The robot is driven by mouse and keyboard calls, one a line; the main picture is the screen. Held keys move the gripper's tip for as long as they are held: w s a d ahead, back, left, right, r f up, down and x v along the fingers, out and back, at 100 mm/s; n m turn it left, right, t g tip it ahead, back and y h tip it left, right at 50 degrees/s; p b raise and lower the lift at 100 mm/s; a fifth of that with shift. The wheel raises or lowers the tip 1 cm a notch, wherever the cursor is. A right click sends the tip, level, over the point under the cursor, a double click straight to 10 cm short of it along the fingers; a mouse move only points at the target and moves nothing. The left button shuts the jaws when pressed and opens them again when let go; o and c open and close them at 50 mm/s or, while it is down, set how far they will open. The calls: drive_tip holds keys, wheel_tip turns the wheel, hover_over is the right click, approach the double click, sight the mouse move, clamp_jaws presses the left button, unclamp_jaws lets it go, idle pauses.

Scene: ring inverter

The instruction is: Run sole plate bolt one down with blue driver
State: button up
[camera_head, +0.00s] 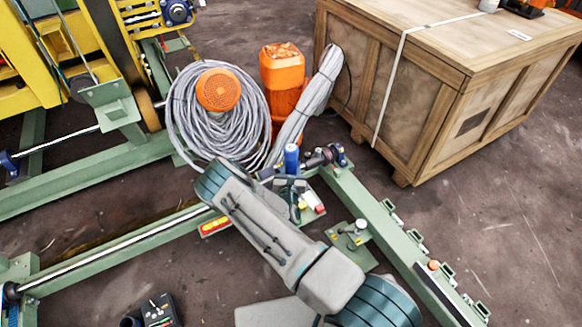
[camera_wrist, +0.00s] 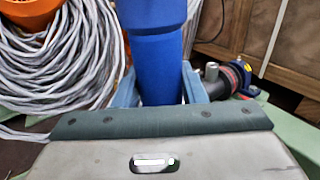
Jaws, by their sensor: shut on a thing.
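The blue driver (camera_head: 291,158) stands roughly upright in my gripper (camera_head: 290,190) above the green frame's corner. In the wrist view the driver's thick blue body (camera_wrist: 158,70) runs up out of the picture between the two pale blue-grey fingers of my gripper (camera_wrist: 161,88). The gripper is shut on it. The driver's lower end is hidden behind my wrist, so I cannot tell whether it touches a bolt. A small plate with an upright bolt-like post (camera_head: 360,226) lies right of my arm. I cannot tell which bolt is sole plate bolt one.
A grey cable coil (camera_head: 185,110) and an orange canister (camera_head: 283,70) stand just behind the gripper. A wooden crate (camera_head: 420,110) is at the back right. The green frame rail (camera_head: 385,225) runs toward the lower right. A dark handheld box (camera_head: 160,312) lies front left.

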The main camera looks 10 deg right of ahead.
sight(291, 161)
drive_tip(key=shift+r+p, duration=2.3)
drive_tip(key=shift+r, duration=0.35)
